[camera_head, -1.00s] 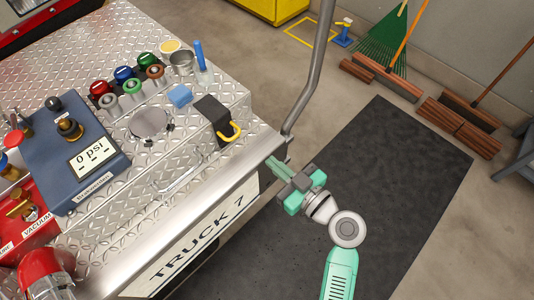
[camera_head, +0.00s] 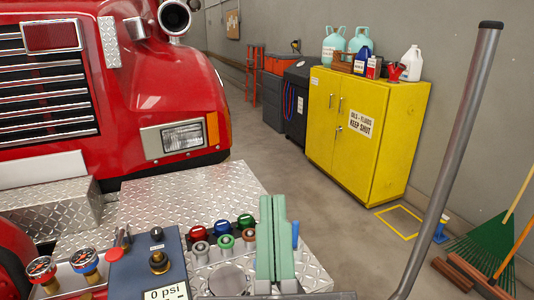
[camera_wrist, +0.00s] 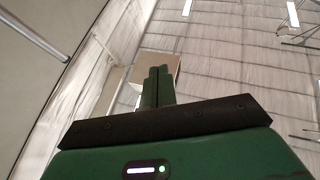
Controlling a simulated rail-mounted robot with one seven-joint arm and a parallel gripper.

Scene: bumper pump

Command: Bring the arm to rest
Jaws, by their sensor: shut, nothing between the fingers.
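My gripper (camera_head: 272,200) stands at the bottom middle of the head view, with its two long green fingers pointing up and pressed together. Nothing is between them. In the wrist view the closed fingers (camera_wrist: 158,75) point toward a pale ceiling, and a small brown boxy shape shows behind their tips. In the head view the fingers hide part of the diamond-plate bumper top. I cannot tell how far they are from it.
The bumper deck (camera_head: 190,185) holds red, blue and green caps and a blue gauge box (camera_head: 150,265). A grey upright rail (camera_head: 455,140) stands at right. A closed yellow cabinet (camera_head: 365,135) stands behind, with open floor before it. The red truck (camera_head: 100,110) fills the left.

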